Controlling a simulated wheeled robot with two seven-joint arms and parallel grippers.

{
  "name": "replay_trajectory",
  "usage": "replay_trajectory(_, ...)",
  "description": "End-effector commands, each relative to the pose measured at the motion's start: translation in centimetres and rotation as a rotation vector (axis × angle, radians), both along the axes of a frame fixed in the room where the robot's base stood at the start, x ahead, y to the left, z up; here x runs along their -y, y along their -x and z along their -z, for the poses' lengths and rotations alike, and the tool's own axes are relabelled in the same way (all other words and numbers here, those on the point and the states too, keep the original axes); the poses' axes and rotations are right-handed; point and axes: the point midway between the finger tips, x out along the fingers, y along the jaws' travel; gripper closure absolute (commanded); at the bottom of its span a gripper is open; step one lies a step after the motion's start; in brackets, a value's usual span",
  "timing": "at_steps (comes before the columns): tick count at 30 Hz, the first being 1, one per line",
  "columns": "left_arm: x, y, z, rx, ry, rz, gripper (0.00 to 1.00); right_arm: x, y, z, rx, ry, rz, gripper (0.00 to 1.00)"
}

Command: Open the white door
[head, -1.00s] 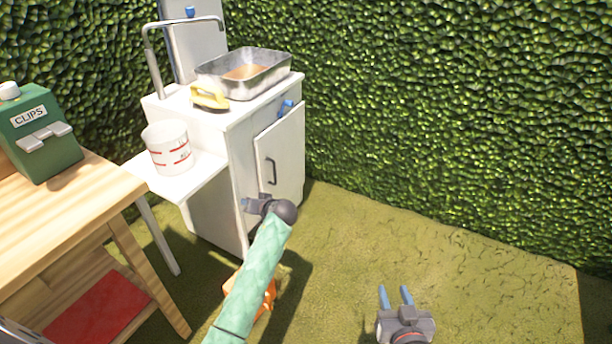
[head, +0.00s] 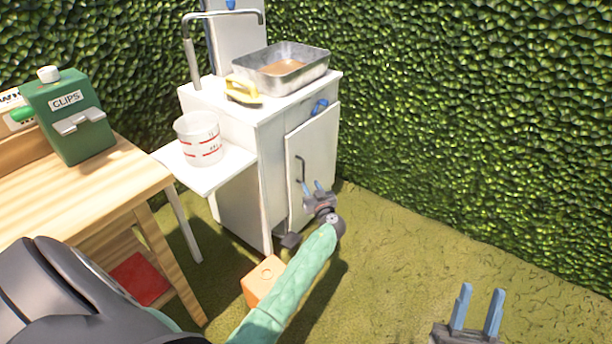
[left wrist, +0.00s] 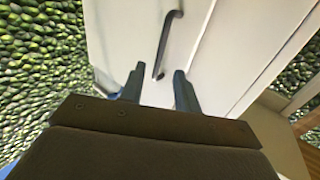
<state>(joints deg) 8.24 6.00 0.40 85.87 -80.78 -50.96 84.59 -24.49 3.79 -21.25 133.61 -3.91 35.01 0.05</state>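The white door (head: 318,150) is the front of a white sink cabinet. It looks shut in the head view and carries a dark vertical bar handle (head: 300,169). My left gripper (head: 312,187) is open, just below and in front of the handle, with blue fingertips pointing up at the door. In the left wrist view the handle (left wrist: 168,42) rises between and beyond the two fingertips (left wrist: 155,72). Its lower end lies near the gap, and contact cannot be told. My right gripper (head: 477,308) is open and empty over the grass at the lower right.
A metal basin (head: 283,66) and a yellow brush (head: 243,91) sit on the cabinet. A measuring bucket (head: 198,139) stands on the side shelf. A wooden table (head: 100,185) is at left, an orange block (head: 262,280) on the ground. Grass at right is clear.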

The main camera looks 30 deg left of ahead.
Motion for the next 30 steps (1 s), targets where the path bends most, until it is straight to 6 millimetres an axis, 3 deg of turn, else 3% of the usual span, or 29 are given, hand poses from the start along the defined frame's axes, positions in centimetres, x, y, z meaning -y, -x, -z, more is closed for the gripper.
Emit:
replay_trajectory(18, -5.6, -4.4, -0.1, 0.005, 0.004, -0.002, 0.68, -0.1, -0.3, 0.4, -0.019, 0.005, -0.001, 0.64)
replay_trajectory(30, -6.1, -4.8, 0.0, 0.005, 0.005, -0.002, 0.68, -0.1, -0.3, 0.5, -0.020, 0.006, -0.002, 0.64)
